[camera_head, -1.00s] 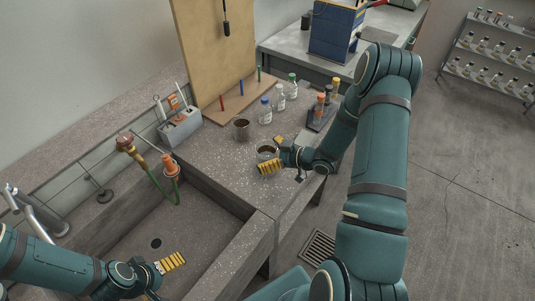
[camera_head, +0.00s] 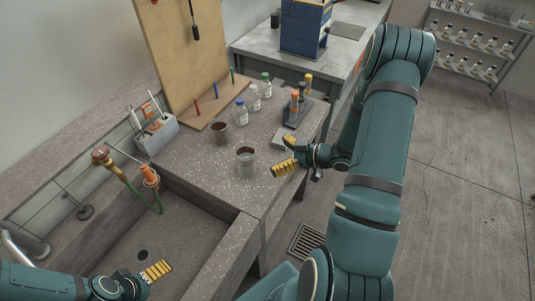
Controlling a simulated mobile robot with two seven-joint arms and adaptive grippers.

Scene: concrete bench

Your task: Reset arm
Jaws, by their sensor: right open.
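My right gripper (camera_head: 286,157) is open and empty. Its yellow ribbed fingers are apart, just right of a metal cup (camera_head: 246,162) near the bench's front edge. My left gripper (camera_head: 157,272) is at the bottom left, over the sink basin. Its yellow ribbed fingers show close together, and I cannot tell whether they are open or shut.
The concrete bench (camera_head: 205,170) holds a second cup (camera_head: 219,133), several bottles (camera_head: 253,98) and a dark tool stand (camera_head: 296,112). The sink (camera_head: 190,235) has a tap with a green hose (camera_head: 133,190). The floor (camera_head: 460,190) at right is clear.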

